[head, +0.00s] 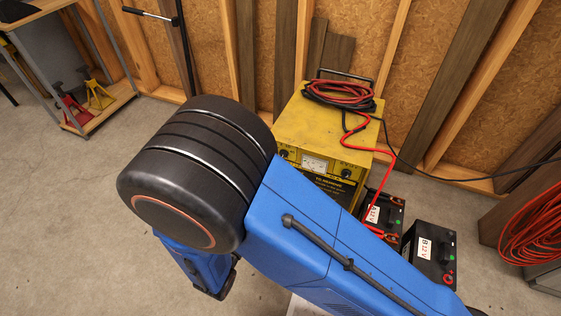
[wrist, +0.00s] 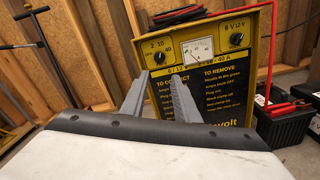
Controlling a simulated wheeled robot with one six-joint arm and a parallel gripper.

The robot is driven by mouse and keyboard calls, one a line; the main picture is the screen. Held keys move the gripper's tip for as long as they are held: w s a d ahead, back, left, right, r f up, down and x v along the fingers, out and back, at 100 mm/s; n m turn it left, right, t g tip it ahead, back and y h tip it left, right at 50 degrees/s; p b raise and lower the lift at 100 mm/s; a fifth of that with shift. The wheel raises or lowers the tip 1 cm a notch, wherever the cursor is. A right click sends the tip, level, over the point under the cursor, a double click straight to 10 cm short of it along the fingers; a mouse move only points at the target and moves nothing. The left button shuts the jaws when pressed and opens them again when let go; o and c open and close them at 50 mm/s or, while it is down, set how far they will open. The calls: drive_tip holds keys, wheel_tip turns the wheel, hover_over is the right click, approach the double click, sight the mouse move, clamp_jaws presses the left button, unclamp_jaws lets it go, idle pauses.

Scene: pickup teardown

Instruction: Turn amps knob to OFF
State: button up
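The yellow battery charger (head: 325,125) stands against the wall, and its black front panel faces my wrist camera. The amps knob (wrist: 160,57), black and round, sits at the panel's upper left beside the marks 2, 10 and 40. I cannot tell clearly which mark it points at. It also shows small in the head view (head: 285,154). My gripper (wrist: 161,76) is open and empty. Its two grey fingers point at the panel, with the tips appearing just below the amps knob. They look apart from it. In the head view my arm hides the gripper.
A meter (wrist: 198,48) and the volts knob (wrist: 236,39) are to the right. Red and black cables (head: 340,92) lie coiled on top. Battery A (head: 382,214) with a red clamp and battery B (head: 430,252) stand to the right. Floor at left is clear.

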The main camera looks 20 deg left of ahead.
sight(282, 157)
drive_tip(key=w, duration=1.1)
drive_tip(key=w+d, duration=0.1)
drive_tip(key=w, duration=0.5)
drive_tip(key=shift+w+d, duration=0.1)
drive_tip(key=shift+w, duration=0.05)
clamp_jaws()
